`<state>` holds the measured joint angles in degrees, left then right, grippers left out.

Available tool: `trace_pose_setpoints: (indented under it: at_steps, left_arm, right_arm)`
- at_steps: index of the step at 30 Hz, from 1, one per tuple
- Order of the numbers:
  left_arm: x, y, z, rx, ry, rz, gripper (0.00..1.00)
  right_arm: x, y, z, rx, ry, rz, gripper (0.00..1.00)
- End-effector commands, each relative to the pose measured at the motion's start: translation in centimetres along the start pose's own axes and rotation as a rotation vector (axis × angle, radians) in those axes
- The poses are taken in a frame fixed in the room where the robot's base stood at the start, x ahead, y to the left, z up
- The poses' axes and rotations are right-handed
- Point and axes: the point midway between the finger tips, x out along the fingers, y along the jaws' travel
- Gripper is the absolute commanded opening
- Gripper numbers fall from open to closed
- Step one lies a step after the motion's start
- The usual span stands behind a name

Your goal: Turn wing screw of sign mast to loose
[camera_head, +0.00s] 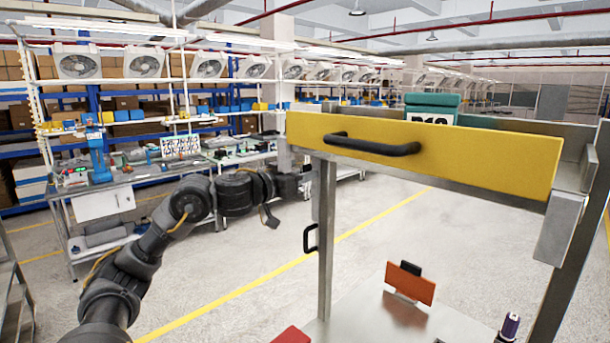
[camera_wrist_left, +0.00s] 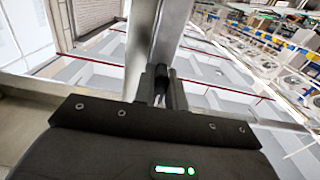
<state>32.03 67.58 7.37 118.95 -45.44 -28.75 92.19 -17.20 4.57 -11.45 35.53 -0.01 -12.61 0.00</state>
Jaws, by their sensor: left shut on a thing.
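A grey steel post (camera_head: 325,245) stands at the left of the yellow-fronted unit; I cannot tell for sure that it is the sign mast. My left gripper (camera_head: 304,182) reaches in from the left to the upper part of this post. In the left wrist view the gripper (camera_wrist_left: 161,98) is shut on a small dark piece (camera_wrist_left: 161,74) against the post (camera_wrist_left: 146,45), which seems to be the wing screw. The screw's wings are mostly hidden between the fingers, and its turn cannot be told. My right gripper is out of view.
A yellow drawer front (camera_head: 460,160) with a black handle (camera_head: 370,146) spans the unit right of my gripper. A black side handle (camera_head: 310,238) sits lower on the post. Below are an orange plate (camera_head: 410,283) and a purple-topped item (camera_head: 510,325). Floor beyond is clear.

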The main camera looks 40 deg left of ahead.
Motion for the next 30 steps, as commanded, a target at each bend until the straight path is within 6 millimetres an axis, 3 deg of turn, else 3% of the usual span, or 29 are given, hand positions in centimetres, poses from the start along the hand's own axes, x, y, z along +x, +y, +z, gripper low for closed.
trace_pose_setpoints:
  at_steps: [8, 9, 14, 23, 30]
  left_arm:
    - [0.0, 0.0, 0.1, -0.002, -0.002, 0.001, 0.0]
    - [0.0, 0.0, 0.1, -0.002, -0.002, 0.001, 0.15]
    - [0.0, 0.0, 0.1, -0.001, -0.001, 0.001, 0.35]
    - [-0.2, 0.0, 0.1, 0.001, -0.001, 0.0, 0.35]
    - [-3.3, -0.1, 0.8, 0.007, -0.001, -0.001, 0.35]
  right_arm:
    - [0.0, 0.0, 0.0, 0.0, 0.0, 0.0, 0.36]
    - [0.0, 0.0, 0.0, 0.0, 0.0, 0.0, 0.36]
    - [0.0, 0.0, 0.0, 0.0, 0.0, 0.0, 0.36]
    - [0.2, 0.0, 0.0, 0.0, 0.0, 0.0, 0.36]
    - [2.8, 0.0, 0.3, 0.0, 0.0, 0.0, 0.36]
